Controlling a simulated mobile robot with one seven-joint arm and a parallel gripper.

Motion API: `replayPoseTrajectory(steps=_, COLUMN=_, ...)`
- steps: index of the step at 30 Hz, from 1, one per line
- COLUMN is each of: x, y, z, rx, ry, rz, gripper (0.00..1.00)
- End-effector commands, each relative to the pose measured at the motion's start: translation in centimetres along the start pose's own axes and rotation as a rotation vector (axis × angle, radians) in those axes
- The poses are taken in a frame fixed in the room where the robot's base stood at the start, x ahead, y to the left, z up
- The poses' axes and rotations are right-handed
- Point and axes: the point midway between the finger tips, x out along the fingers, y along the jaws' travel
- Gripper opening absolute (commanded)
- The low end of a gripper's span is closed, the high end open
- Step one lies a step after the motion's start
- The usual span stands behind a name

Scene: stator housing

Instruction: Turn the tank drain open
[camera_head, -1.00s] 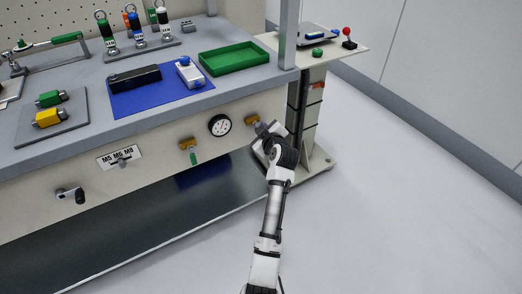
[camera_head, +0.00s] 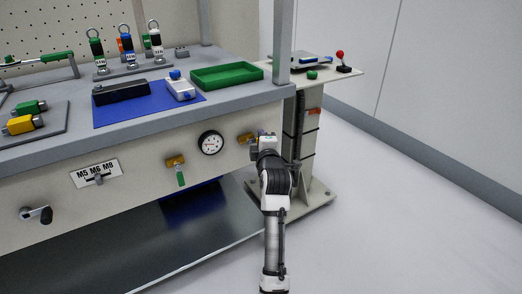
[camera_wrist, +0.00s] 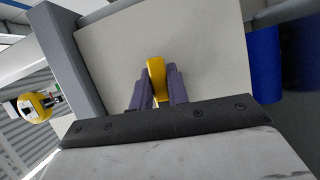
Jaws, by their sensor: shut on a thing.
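In the head view, a brass valve (camera_head: 245,138) sits on the bench's front panel, right of the round gauge. My gripper (camera_head: 266,139) is up against the panel beside it and hides its right part. In the wrist view, my gripper's dark fingers (camera_wrist: 159,88) are shut on a yellow handle (camera_wrist: 156,72) in front of the pale panel. A second brass valve (camera_head: 175,162) with a green handle (camera_head: 181,179) hanging down is further left. I see no label saying which valve is the tank drain.
A round gauge (camera_head: 211,143) sits between the valves. A labelled selector (camera_head: 97,174) and a black crank (camera_head: 38,215) are further left. The bench edge overhangs the panel. A grey post (camera_head: 299,140) stands just right of my gripper. The floor at the right is clear.

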Motion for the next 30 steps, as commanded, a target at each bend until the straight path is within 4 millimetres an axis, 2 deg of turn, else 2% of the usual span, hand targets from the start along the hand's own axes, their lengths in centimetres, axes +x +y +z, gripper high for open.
replayPoseTrajectory(steps=9, x=0.02, y=0.29, z=-0.02, rx=-0.093, ry=0.000, rz=0.038, gripper=0.00)
replayPoseTrajectory(steps=23, x=0.02, y=0.54, z=-0.09, rx=-0.107, ry=0.001, rz=0.044, gripper=0.00)
replayPoseTrajectory(steps=24, x=0.02, y=0.55, z=-0.09, rx=-0.107, ry=0.001, rz=0.044, gripper=0.18)
replayPoseTrajectory(steps=29, x=0.02, y=0.54, z=-0.08, rx=-0.106, ry=0.001, rz=0.044, gripper=0.38)
replayPoseTrajectory(steps=30, x=0.02, y=0.53, z=-0.07, rx=-0.106, ry=0.001, rz=0.044, gripper=0.38)
